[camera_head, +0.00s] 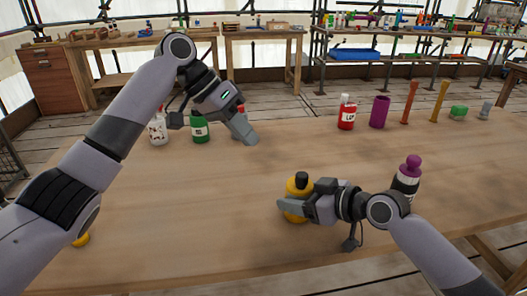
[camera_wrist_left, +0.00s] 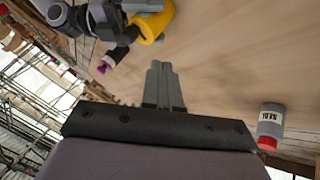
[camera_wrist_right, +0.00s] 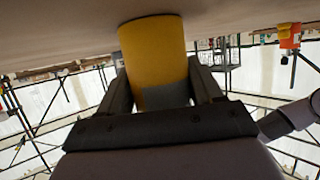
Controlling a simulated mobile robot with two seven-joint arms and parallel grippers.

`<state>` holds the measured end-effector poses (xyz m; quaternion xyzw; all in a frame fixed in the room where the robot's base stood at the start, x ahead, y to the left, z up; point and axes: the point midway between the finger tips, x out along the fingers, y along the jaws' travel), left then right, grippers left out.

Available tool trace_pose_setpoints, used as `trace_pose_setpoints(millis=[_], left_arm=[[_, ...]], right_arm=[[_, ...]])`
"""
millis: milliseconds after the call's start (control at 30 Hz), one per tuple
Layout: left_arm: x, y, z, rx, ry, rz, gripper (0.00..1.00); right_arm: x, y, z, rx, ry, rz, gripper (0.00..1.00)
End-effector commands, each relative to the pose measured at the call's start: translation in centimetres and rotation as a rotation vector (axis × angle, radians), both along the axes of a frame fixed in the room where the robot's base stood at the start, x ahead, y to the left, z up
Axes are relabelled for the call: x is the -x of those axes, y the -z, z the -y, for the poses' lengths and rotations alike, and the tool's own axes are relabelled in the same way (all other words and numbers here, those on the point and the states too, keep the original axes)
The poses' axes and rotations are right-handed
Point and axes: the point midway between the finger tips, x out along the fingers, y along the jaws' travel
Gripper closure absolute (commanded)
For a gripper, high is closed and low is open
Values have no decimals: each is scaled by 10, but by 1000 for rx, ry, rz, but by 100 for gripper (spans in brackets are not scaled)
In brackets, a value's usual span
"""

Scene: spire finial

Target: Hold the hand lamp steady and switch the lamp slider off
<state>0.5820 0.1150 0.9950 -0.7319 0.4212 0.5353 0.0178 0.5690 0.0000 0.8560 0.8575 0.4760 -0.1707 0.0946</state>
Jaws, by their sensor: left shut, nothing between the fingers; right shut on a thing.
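The hand lamp is a yellow cylinder with a black knob on top (camera_head: 293,190), standing upright on the near middle of the table. My right gripper (camera_head: 297,207) is shut around its body. In the right wrist view the yellow body (camera_wrist_right: 155,50) sits between both fingers. My left gripper (camera_head: 250,140) is shut and empty, above the table, up and left of the lamp and apart from it. In the left wrist view its closed fingertips (camera_wrist_left: 160,68) show, with the yellow lamp (camera_wrist_left: 155,26) beyond. I cannot make out the slider or its position.
A purple-topped dark bottle (camera_head: 406,180) stands right of the lamp, close to my right arm. White (camera_head: 158,131) and green (camera_head: 199,130) bottles and a grey, red-capped bottle (camera_wrist_left: 271,125) stand near my left gripper. Red (camera_head: 347,113) and purple (camera_head: 379,112) containers stand farther back. The table's middle is clear.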

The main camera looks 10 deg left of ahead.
Motion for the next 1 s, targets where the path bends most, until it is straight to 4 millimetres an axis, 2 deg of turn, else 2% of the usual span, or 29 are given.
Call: trace_pose_setpoints(millis=[200, 633, 667, 700, 733, 1000], left_arm=[[2, -17, -13, 1, 0, 1, 100], [2, -19, -14, 0, 0, 0, 100], [2, -19, -14, 0, 0, 0, 100], [2, -19, -14, 0, 0, 0, 100], [2, -19, -14, 0, 0, 0, 100], [2, -19, -14, 0, 0, 0, 100]], right_arm=[[0, 0, 0, 1, 0, -1, 70], [0, 0, 0, 1, 0, -1, 70], [0, 0, 0, 1, 0, -1, 25], [0, 0, 0, 1, 0, -1, 12], [0, 0, 0, 1, 0, -1, 5], [0, 0, 0, 0, 0, 0, 5]])
